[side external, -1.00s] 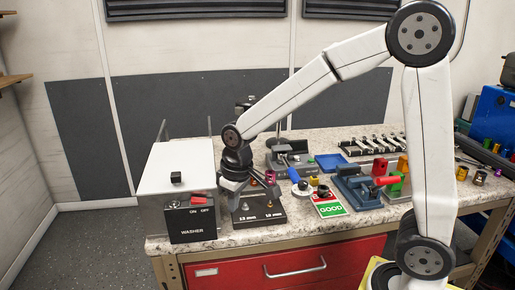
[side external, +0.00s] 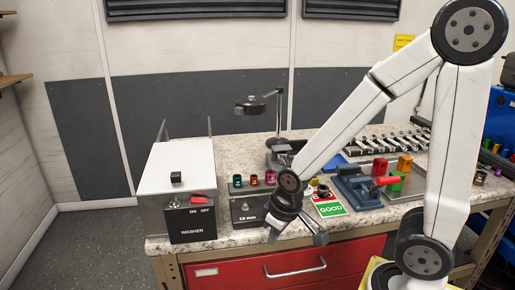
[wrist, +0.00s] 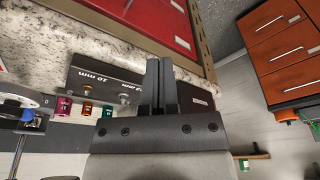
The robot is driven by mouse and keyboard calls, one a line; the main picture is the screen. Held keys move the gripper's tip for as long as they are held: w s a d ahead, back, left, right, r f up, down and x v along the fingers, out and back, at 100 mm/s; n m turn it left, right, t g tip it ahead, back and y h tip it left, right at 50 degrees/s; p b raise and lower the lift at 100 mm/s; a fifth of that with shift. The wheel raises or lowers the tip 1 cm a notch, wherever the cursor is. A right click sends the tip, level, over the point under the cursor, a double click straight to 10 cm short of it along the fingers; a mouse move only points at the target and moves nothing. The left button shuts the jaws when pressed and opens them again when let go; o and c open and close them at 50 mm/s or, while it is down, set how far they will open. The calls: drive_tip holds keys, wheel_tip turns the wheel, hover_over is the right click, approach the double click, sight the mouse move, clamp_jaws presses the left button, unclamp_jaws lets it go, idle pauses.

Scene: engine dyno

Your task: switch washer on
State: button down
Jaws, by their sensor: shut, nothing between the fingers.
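The washer is a white-topped box (side external: 180,165) at the left end of the bench. Its black front panel (side external: 190,225) reads WASHER and carries a red switch (side external: 198,197) above the ON and OFF marks. I cannot tell which way the switch is set.
The socket block (side external: 245,213) stands between the washer and my gripper, with coloured sockets (side external: 254,180) behind it. A GOOD sign (side external: 330,208) and a blue vise (side external: 357,190) are to the right. A red drawer (side external: 300,262) is below the bench edge.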

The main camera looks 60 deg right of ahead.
drive_tip(key=w+r+m, duration=0.5)
drive_tip(key=w+r, duration=0.4)
drive_tip(key=w, duration=0.1)
wheel_tip(320, 180, up, 12)
drive_tip(key=m+g+y, duration=0.1)
drive_tip(key=m+y, duration=0.1)
drive_tip(key=m, duration=0.2)
hover_over(195, 199)
drive_tip(key=s+d, duration=0.2)
drive_tip(key=s, duration=0.1)
drive_tip(key=shift+w+d+f, duration=0.15)
drive_tip(key=shift+w, duration=0.1)
drive_tip(key=x, duration=1.4)
drive_tip(key=shift+d, duration=0.2)
drive_tip(key=shift+w, duration=0.1)
